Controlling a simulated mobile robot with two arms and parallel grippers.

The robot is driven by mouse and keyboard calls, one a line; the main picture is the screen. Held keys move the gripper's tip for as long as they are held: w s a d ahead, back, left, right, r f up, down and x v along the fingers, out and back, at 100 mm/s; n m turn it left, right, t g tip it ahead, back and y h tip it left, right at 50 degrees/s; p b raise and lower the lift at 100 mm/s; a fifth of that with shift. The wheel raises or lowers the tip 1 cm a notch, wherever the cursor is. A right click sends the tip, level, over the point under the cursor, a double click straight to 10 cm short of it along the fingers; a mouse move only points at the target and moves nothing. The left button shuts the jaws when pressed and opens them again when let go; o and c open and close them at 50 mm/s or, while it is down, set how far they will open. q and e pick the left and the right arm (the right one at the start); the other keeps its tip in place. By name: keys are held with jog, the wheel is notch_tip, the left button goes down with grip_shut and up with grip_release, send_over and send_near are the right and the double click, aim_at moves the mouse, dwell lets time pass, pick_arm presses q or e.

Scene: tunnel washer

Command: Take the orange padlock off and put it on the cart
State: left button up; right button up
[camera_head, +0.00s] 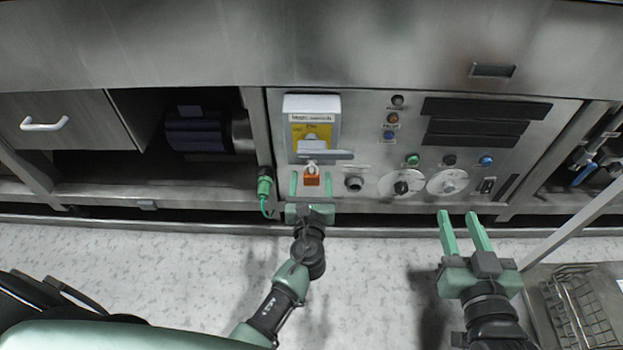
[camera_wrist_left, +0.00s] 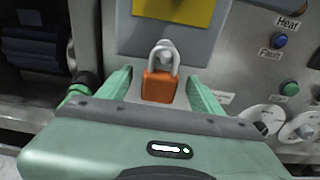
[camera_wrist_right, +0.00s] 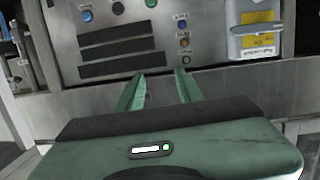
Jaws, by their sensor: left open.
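The orange padlock (camera_head: 311,180) hangs by its light shackle below the main switch (camera_head: 313,135) on the steel panel. It also shows in the left wrist view (camera_wrist_left: 159,86), where the shackle goes up to the switch's lower part. My left gripper (camera_head: 311,186) is open, with one finger on each side of the padlock body and a gap visible on both sides. My right gripper (camera_head: 464,218) is open and empty, to the right in front of the panel's lower edge. The cart (camera_head: 541,312) is partly in view at the lower right, cut off by the picture edge.
A wire basket (camera_head: 583,318) sits on the cart. Knobs, dials (camera_head: 401,187) and coloured buttons (camera_head: 486,161) lie right of the padlock. A green connector with a cable (camera_head: 264,187) is just left of my left gripper. Pale floor lies clear between the arms.

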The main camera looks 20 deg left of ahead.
pick_arm(q)
grip_shut()
jog(key=shift+r, duration=0.1)
